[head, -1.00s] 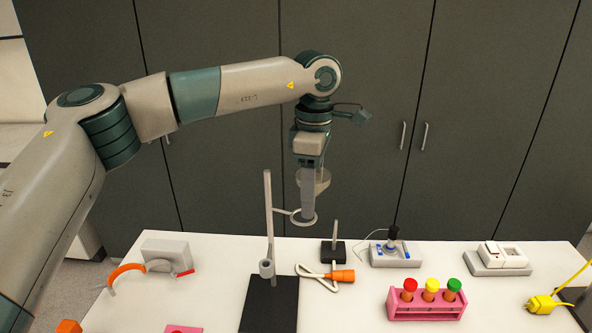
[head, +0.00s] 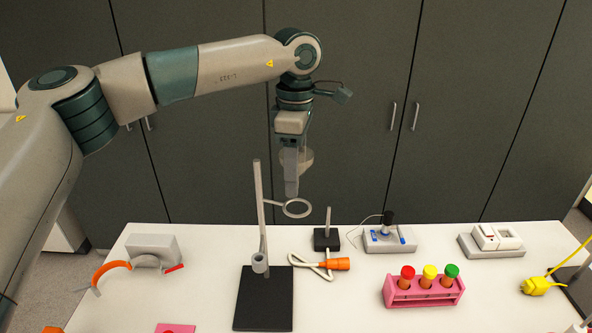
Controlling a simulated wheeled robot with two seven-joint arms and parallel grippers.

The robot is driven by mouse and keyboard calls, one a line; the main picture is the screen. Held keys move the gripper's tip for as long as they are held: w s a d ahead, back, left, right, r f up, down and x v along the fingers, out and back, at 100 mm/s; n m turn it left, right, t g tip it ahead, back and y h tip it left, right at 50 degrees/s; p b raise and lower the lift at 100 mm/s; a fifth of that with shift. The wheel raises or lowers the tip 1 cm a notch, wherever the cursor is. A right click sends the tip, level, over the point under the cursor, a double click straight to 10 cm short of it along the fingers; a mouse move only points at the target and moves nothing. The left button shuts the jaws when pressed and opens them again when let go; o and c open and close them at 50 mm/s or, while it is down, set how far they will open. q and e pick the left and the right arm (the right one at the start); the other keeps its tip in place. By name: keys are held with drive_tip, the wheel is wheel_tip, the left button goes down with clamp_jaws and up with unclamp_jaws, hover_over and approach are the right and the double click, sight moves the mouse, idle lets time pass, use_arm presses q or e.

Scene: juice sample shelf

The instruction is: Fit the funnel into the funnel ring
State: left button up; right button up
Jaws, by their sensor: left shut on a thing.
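My left gripper (head: 291,190) points down above the stand and is shut on the funnel (head: 305,158). The pale, see-through funnel shows partly behind the fingers, and its lower part is hidden. The funnel ring (head: 297,208) is a flat grey ring on an arm from the upright rod of the retort stand (head: 261,205). In the picture the fingertips are just above the ring's far left rim. The whole ring shows and looks empty. My right gripper is not in view.
The stand's black base (head: 264,300) is on the white table (head: 210,295). A small black stand (head: 326,240), an orange-handled cable (head: 335,264) and a pink rack with capped tubes (head: 423,293) are to its right. A grey box (head: 153,250) is at the left.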

sight(284, 207)
use_arm(q)
drive_tip(key=shift+s+d+f, duration=0.1)
drive_tip(key=shift+s+f, duration=0.1)
drive_tip(key=shift+f, duration=0.45)
drive_tip(key=shift+f+b, duration=0.7)
drive_tip(key=shift+f, duration=0.65)
drive_tip(key=shift+b, duration=0.55)
drive_tip(key=shift+f+b, duration=1.5)
drive_tip(key=shift+f, duration=0.15)
idle(1.0)
drive_tip(key=shift+f+b, duration=1.4)
idle(0.4)
drive_tip(key=o, duration=1.1)
